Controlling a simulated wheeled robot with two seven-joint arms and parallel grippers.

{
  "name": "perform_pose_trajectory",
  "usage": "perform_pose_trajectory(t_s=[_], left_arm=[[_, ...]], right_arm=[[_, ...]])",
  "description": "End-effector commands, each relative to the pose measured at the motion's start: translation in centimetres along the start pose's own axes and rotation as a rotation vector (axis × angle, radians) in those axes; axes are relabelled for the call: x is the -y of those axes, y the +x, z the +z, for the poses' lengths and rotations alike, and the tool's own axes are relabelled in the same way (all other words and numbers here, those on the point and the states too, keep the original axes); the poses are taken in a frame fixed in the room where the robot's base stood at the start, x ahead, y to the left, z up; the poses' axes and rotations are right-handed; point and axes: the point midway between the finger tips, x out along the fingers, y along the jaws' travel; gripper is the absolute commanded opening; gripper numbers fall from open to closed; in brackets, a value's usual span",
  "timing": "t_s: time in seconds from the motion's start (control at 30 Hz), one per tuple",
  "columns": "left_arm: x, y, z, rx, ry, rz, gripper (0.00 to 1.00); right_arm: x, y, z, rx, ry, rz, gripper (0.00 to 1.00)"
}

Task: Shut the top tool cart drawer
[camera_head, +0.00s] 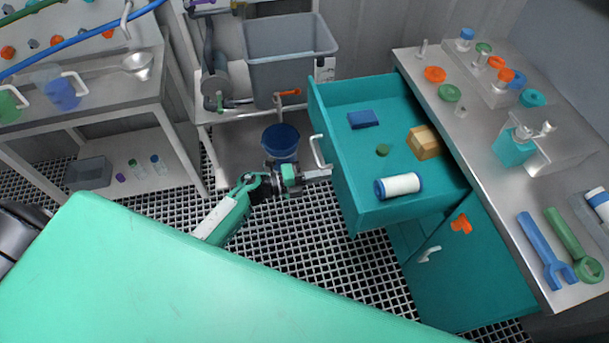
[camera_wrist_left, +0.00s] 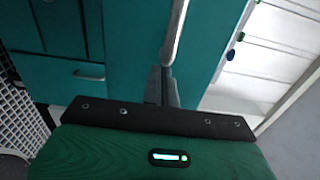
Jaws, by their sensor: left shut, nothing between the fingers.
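The top drawer (camera_head: 353,186) of the teal tool cart (camera_head: 470,270) is pulled out to the left of the cart. Its pale handle (camera_head: 317,151) is on the drawer front and shows as a grey bar in the left wrist view (camera_wrist_left: 176,35). Inside lie a blue block (camera_head: 363,119), a tan block (camera_head: 424,142), a small green piece (camera_head: 382,150) and a white roll with dark blue ends (camera_head: 398,186). My left gripper (camera_head: 328,174) is shut and empty at the drawer front, by the handle's lower end. In the left wrist view its fingers (camera_wrist_left: 160,75) overlap the handle's end; contact is unclear.
A grey bin (camera_head: 290,55) stands on a rack behind the drawer, with a blue bucket (camera_head: 281,140) below. The cart top (camera_head: 470,120) carries caps, bottles and wrenches. A teal door (camera_head: 465,270) is under the drawer. Open grating (camera_head: 340,270) lies left of the cart.

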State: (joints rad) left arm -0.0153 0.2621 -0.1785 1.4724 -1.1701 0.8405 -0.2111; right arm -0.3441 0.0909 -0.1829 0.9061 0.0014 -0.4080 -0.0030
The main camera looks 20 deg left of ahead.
Motion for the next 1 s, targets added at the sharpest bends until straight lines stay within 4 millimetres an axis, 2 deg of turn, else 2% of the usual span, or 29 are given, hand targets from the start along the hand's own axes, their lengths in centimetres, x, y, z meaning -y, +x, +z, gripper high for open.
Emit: perform_pose_trajectory(t_s=[0.13, 0.53, 0.67, 0.87, 1.0], left_arm=[[0.0, 0.8, 0.0, 0.000, 0.000, 0.001, 0.00], [-0.1, 0.9, 0.0, 0.000, 0.000, 0.001, 0.00], [0.0, 1.6, 0.0, -0.001, 0.001, 0.000, 0.00], [-0.1, 4.6, 0.0, -0.001, 0.002, -0.001, 0.00], [-0.1, 8.0, 0.0, -0.003, 0.002, -0.002, 0.00]], right_arm=[[0.0, -0.1, 0.1, -0.001, 0.000, 0.000, 0.36], [0.0, 0.0, 0.0, -0.002, -0.001, 0.000, 0.36], [0.0, 0.1, 0.1, 0.000, -0.001, 0.000, 0.36], [0.0, 0.4, -0.3, 0.002, -0.001, 0.000, 0.36], [0.0, 0.7, -0.9, -0.007, 0.000, 0.000, 0.36]])
